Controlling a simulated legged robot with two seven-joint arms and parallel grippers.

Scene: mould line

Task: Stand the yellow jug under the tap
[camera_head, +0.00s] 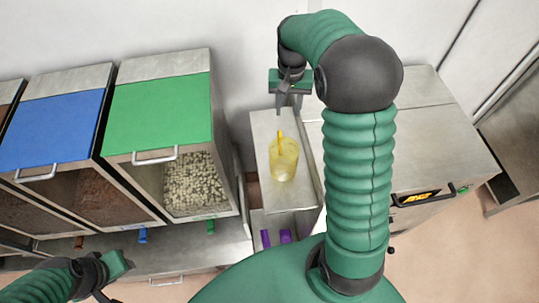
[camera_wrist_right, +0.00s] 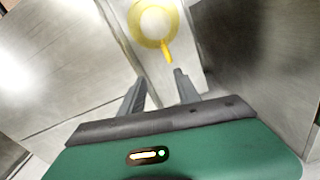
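The yellow jug (camera_head: 284,164) is see-through and stands upright on a narrow metal counter (camera_head: 305,196). Its handle points toward the back wall, on the side of my right gripper (camera_head: 289,108). In the right wrist view the jug (camera_wrist_right: 154,22) is at the top, with its handle pointing down toward the fingers. There my right gripper (camera_wrist_right: 159,78) has its fingers spread, with nothing between them; the handle end is just beyond the tips, apart from them. My left gripper (camera_head: 120,265) is at the lower left, away from the jug; its fingers are unclear. I cannot make out a tap.
Left of the counter stand bins with a green lid (camera_head: 158,112) and a blue lid (camera_head: 52,130), holding pale pellets and brown material. A metal cabinet (camera_head: 430,150) stands to the right. Purple pieces (camera_head: 285,236) sit below the counter's front. My right arm hides part of the cabinet.

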